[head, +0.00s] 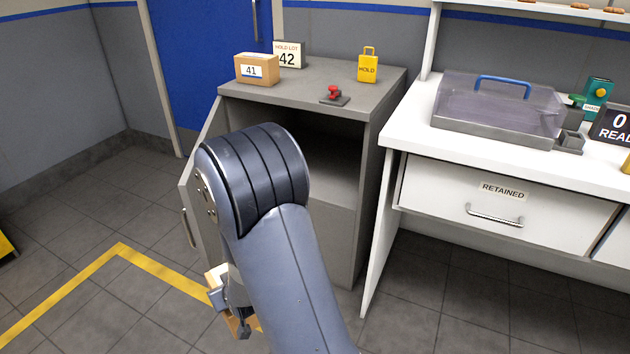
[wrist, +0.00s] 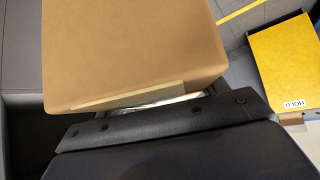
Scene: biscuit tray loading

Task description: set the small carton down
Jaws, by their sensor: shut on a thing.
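The small carton, a plain tan box (wrist: 130,50), fills the upper middle of the wrist view. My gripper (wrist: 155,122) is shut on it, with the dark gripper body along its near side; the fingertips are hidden. In the head view, only tan bits of the carton (head: 241,326) show low beside my arm. There my gripper (head: 230,294) is partly hidden by my arm, in front of the grey cabinet and over the floor. I cannot tell the carton's exact height.
A grey cabinet (head: 375,97) has an open compartment and an open door. A white counter (head: 412,130) stands right. A yellow HOLD object (wrist: 290,65) shows in the wrist view.

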